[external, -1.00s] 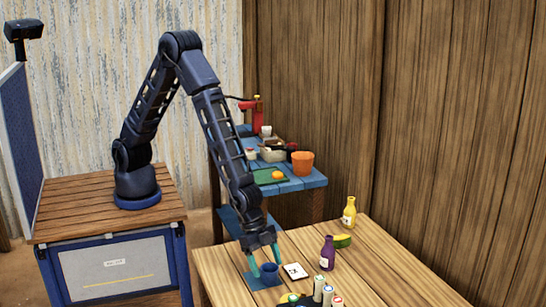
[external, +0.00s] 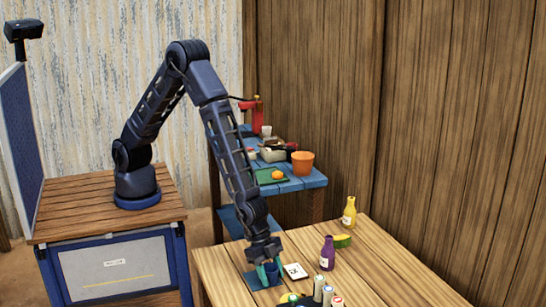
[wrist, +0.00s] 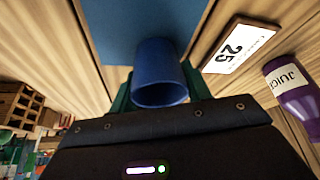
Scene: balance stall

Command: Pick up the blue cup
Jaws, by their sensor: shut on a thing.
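The blue cup (external: 272,270) is at the blue mat (external: 250,281) on the near left part of the wooden table. My gripper (external: 268,271) points down with its green fingers on either side of the cup, shut on it. In the wrist view the cup (wrist: 159,75) shows between the fingers, its round rim facing the camera, with the blue mat (wrist: 150,18) behind it. I cannot tell whether the cup's base touches the mat.
A white card (external: 294,271) lies right beside the mat. A purple juice bottle (external: 327,253) and a yellow bottle (external: 349,212) stand farther right. Several small containers (external: 327,296) stand at the near edge. A blue shelf (external: 305,181) with an orange cup (external: 302,163) is behind.

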